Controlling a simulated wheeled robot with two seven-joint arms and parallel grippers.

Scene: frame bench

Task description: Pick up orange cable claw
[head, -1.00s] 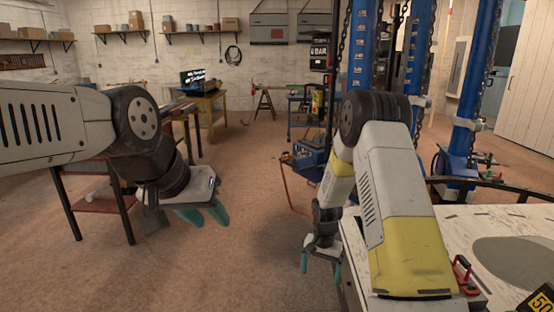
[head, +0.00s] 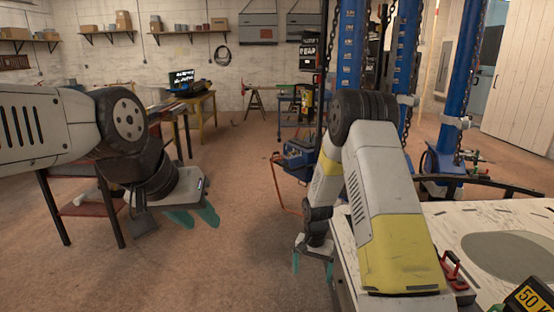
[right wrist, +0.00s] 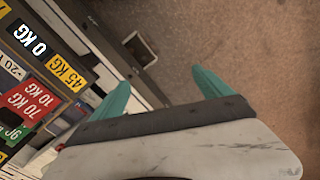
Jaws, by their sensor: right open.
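I cannot make out an orange cable claw for certain in either view. My left gripper (head: 193,217) has teal fingers standing apart, empty, over the open floor at left.
Several coloured weight labels (right wrist: 35,97) show in the right wrist view. Blue posts (head: 346,60) stand behind. The middle floor is clear.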

